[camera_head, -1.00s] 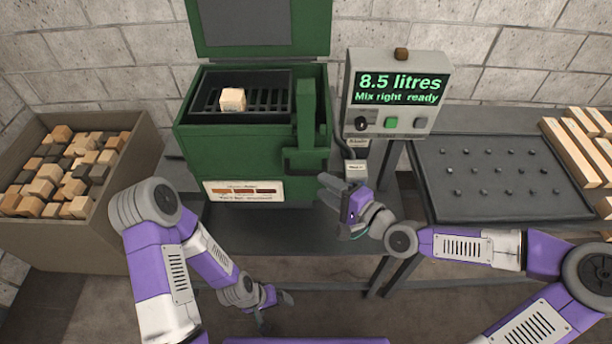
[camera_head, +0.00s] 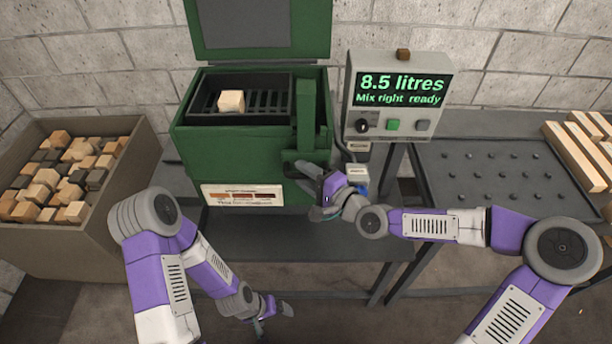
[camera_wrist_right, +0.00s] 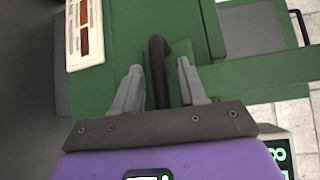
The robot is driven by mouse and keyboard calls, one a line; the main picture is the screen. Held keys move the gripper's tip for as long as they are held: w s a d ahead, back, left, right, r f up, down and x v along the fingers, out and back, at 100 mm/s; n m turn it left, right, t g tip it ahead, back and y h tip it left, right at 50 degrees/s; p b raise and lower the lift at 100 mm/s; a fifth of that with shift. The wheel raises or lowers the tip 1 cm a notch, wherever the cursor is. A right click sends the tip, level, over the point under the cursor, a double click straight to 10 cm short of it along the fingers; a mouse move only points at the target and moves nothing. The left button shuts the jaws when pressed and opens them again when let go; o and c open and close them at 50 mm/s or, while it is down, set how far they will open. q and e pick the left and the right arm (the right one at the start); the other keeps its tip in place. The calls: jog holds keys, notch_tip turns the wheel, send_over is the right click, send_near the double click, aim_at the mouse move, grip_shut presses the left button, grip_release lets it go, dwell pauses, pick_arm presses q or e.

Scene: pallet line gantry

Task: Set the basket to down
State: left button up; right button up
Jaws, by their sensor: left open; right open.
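The dark slatted basket (camera_head: 269,104) sits in the open green tank (camera_head: 215,150), with one pale wooden block (camera_head: 231,101) in it. A green upright lever (camera_head: 305,115) stands at its right. A dark handle (camera_wrist_right: 158,75) shows in the right wrist view, between the spread fingers of my right gripper (camera_wrist_right: 160,85). My left gripper (camera_head: 277,318) is open and empty, low in front of the bench.
A control box (camera_head: 397,67) reads "8.5 litres, Mix right ready". A crate of blocks (camera_head: 100,235) stands left. A dark pegged tray (camera_head: 500,205) and pale wooden bars (camera_head: 570,155) lie right. The bench (camera_head: 270,240) is clear in front of the tank.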

grip_shut()
jog(key=shift+f, duration=0.1)
notch_tip(320, 180, down, 13)
jog(key=b, duration=0.7)
jog(key=shift+b, duration=0.35)
jog(key=shift+s, duration=0.1)
grip_release()
